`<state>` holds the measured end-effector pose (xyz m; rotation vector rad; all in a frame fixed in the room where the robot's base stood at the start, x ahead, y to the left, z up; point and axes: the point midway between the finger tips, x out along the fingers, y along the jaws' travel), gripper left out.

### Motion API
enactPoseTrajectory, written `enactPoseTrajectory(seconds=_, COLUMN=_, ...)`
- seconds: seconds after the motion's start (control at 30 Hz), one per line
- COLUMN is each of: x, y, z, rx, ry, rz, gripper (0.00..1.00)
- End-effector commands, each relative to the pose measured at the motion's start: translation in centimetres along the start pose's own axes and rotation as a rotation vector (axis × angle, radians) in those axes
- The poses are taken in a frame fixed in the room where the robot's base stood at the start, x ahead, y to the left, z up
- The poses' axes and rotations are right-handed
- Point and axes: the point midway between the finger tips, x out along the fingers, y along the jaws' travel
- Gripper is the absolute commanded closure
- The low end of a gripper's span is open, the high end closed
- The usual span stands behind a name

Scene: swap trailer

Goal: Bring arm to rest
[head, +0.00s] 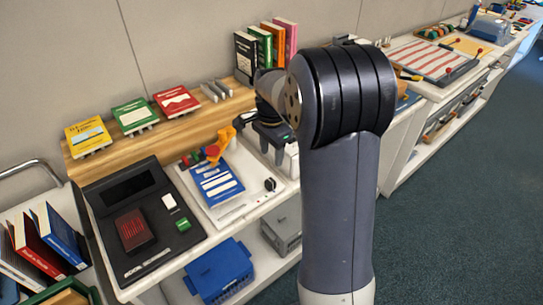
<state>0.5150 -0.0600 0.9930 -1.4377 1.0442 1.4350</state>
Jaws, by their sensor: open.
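My arm rises large in the middle of the head view, with its thick grey link and black ribbed joint in front. It bends over and reaches away toward the workbench. My gripper (271,152) is small and partly hidden behind the joint, over the right end of the white board (258,202). Its dark body shows a green light and its jaws point down. The jaws are open and I see nothing held between them. A blue book (217,184) lies on the white board, left of the gripper and apart from it.
A black device (140,222) stands left of the board. Small books, including a green one (134,115), rest on the wooden shelf behind. Upright books (262,50) stand behind my arm. A blue crate (220,272) sits below. The floor (470,210) on the right is clear.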

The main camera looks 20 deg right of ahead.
Motion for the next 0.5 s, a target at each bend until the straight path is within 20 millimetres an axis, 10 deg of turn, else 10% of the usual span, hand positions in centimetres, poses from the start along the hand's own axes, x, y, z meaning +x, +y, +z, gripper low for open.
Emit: enactPoseTrajectory(seconds=0.5, x=3.6, y=0.1, z=0.1, rx=0.000, ry=-0.003, rz=0.006, gripper=0.53)
